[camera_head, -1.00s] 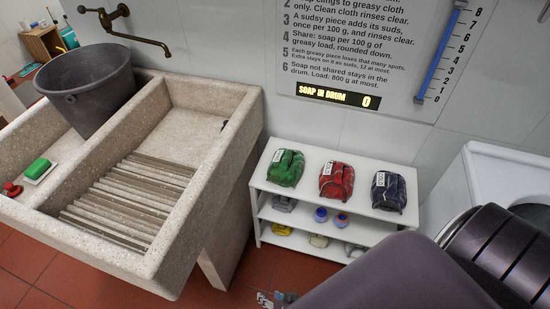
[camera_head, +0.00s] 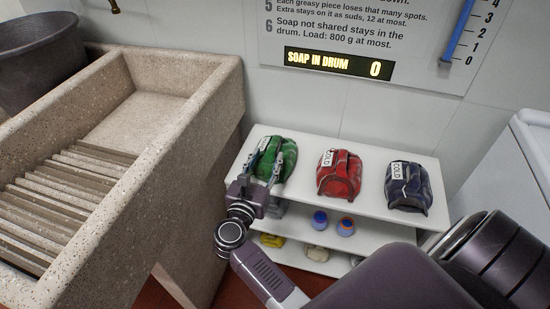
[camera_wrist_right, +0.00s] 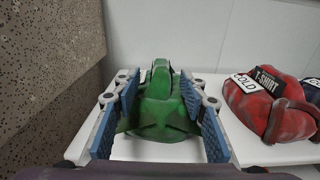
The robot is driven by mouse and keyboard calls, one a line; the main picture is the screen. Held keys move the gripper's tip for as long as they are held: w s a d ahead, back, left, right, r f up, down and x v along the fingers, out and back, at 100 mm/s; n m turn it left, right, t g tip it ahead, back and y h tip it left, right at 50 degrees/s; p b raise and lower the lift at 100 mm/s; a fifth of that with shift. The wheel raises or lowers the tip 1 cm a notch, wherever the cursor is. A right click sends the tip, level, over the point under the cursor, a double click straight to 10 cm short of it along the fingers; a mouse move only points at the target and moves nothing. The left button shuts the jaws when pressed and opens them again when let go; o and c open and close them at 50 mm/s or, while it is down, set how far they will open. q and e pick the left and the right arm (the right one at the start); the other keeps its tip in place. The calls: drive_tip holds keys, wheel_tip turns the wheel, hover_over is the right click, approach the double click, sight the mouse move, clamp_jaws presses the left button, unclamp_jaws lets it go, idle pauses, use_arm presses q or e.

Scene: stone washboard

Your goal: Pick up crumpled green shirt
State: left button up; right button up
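The crumpled green shirt (camera_head: 278,160) lies on the left end of the white shelf's top board, with a white label on it. It also shows in the right wrist view (camera_wrist_right: 163,108), between the two blue-padded fingers. My right gripper (camera_head: 262,172) is open, with its fingers on either side of the shirt's near part. In the right wrist view the right gripper (camera_wrist_right: 163,115) shows gaps between the fingers and the cloth. My left gripper is not in view.
A red shirt (camera_head: 339,173) and a dark blue shirt (camera_head: 408,187) lie to the right on the white shelf (camera_head: 305,190). The stone washboard sink (camera_head: 150,175) stands close on the left. Bottles (camera_head: 320,219) and small items are on lower shelves.

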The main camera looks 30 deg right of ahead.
sight(274, 142)
drive_tip(key=x, duration=0.7)
drive_tip(key=shift+s+f, duration=0.1)
drive_tip(key=shift+f, duration=0.05)
clamp_jaws()
